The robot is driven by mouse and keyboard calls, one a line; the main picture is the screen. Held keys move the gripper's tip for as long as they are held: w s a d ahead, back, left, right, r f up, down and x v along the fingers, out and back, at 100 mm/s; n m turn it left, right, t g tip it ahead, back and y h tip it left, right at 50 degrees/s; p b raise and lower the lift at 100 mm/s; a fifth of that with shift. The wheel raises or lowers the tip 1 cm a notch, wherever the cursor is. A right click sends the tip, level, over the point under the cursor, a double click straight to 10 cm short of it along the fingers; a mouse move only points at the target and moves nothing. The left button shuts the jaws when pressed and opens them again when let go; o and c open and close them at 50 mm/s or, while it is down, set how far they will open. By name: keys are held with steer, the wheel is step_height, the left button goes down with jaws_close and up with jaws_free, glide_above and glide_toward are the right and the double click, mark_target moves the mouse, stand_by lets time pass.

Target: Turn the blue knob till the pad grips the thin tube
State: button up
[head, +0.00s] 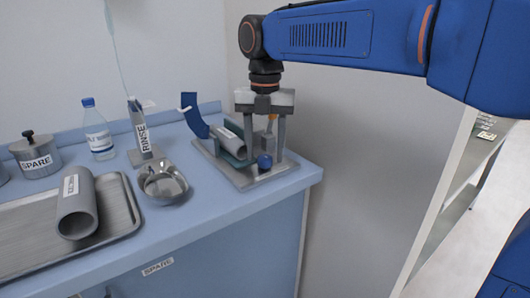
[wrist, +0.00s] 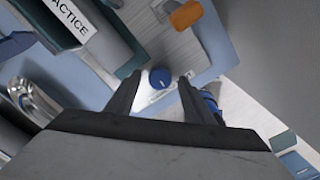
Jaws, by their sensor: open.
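The blue knob (head: 264,161) is a small round knob at the front right of a grey clamp fixture (head: 247,181) on the counter. In the wrist view the blue knob (wrist: 159,77) lies between my fingertips, with a white mark on its face. My gripper (head: 263,140) points down over the fixture; in the wrist view my gripper (wrist: 158,80) is open, its two dark fingers apart on either side of the knob. I cannot tell whether they touch it. A grey tube labelled PRACTICE (wrist: 70,18) lies in the fixture beside the knob. The pad and thin tube are not clearly seen.
An orange part (wrist: 186,14) is beyond the knob. Left of the fixture stand a metal bowl (head: 163,184), a RINSE stand (head: 142,135), a bottle (head: 98,133) and a SPARE pot (head: 36,157). A tray (head: 120,215) holds another grey tube (head: 77,211). The counter's right edge is close to the fixture.

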steer(key=shift+f, duration=0.45)
steer(key=c, duration=1)
steer(key=shift+c, duration=0.2)
steer(key=shift+m, duration=0.3)
